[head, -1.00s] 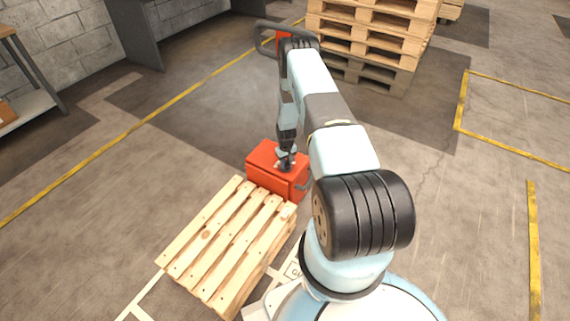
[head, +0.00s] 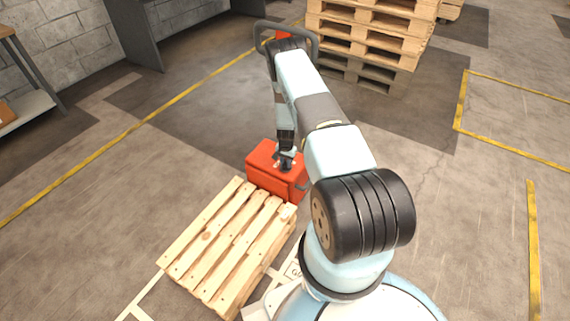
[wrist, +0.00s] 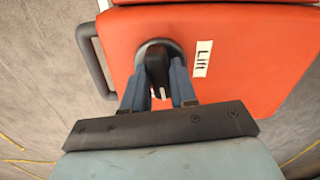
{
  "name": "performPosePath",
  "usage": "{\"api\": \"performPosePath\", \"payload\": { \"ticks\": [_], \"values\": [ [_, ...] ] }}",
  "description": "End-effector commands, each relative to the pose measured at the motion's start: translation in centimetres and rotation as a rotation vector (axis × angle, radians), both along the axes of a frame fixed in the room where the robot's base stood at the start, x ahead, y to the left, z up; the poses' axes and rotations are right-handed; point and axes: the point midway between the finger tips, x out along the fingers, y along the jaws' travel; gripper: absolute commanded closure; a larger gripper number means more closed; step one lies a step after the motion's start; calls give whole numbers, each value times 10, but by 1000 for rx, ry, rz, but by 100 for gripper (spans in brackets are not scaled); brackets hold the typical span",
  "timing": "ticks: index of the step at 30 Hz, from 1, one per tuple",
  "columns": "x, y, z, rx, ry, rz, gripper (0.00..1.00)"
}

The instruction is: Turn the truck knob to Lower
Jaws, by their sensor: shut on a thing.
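The pallet truck's red housing (head: 264,157) stands at the end of the wooden pallet in the head view, and its red top (wrist: 240,50) fills much of the wrist view. The black truck knob (wrist: 157,62) sits on that top inside a dark round base. A white label reading "Lift" (wrist: 202,58) is to its right in the wrist view. No "Lower" label is visible. My gripper (wrist: 155,85) is shut on the knob, with one blue finger on each side. A small white mark shows on the knob's near end. In the head view my gripper (head: 286,160) is on the housing top.
The wooden pallet (head: 228,238) lies in front of the truck. The truck's grey handle loop (head: 262,38) rises behind my arm. A stack of pallets (head: 372,35) stands at the back. Open floor lies left and right.

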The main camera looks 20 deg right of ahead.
Motion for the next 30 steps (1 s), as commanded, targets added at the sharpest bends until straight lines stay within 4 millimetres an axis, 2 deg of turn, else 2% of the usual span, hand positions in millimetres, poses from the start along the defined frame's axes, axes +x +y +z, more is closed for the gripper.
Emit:
{"api": "performPosePath", "payload": {
  "ticks": [1, 9, 26, 27, 30],
  "values": [
    [-5, -5, -3, -5, 7, -28, 100],
    [-6, -5, -3, -5, 7, -131, 100],
    [-7, -5, -4, -5, 10, -162, 100],
    [-7, -5, -4, -5, 10, -162, 71],
    [-7, -5, -4, -4, 9, -161, 62]
  ]
}}
